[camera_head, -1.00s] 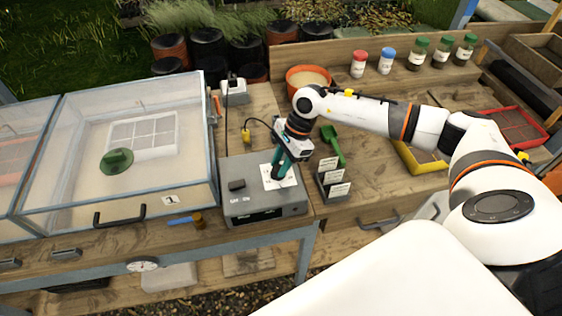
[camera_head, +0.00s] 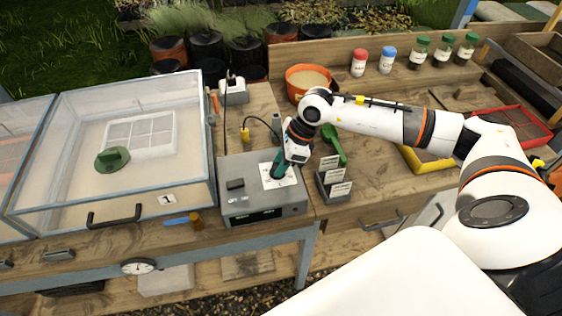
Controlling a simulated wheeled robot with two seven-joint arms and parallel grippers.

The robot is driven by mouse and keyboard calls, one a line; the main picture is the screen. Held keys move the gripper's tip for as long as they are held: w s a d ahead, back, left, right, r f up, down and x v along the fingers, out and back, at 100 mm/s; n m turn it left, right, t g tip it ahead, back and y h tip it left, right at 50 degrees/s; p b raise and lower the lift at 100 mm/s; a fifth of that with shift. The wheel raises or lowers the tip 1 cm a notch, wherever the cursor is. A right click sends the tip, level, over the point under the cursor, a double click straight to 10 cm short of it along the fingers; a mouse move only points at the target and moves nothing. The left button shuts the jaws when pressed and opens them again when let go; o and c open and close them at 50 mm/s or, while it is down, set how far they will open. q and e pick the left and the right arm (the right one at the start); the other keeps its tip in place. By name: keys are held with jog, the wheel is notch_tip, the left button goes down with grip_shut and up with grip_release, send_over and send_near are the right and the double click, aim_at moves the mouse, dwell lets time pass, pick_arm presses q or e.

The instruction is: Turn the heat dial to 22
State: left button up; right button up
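A grey control box (camera_head: 250,206) stands on the bench right of the glazed frame. Its top carries a white dial card (camera_head: 267,183), a dark block (camera_head: 235,184) and small labels near the front edge. My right gripper (camera_head: 278,172) points down at the card, its teal fingers over the card's right part. The heat dial itself is hidden behind the fingers, so I cannot tell its setting or whether the fingers touch it. I cannot tell the finger gap at this size. My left gripper is out of view.
A holder with several label cards (camera_head: 335,183) stands close right of the box, with a green scoop (camera_head: 333,143) behind. An orange pot (camera_head: 306,80) is behind my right wrist. The glazed frame (camera_head: 211,140) is on the left.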

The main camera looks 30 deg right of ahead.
jog(key=o, duration=0.4)
jog(key=shift+c, duration=0.2)
jog(key=b+v, duration=0.2)
jog(key=v, duration=1)
jog(key=shift+b, duration=0.3)
jog(key=shift+s+d+f, duration=0.1)
jog(key=shift+f, duration=0.05)
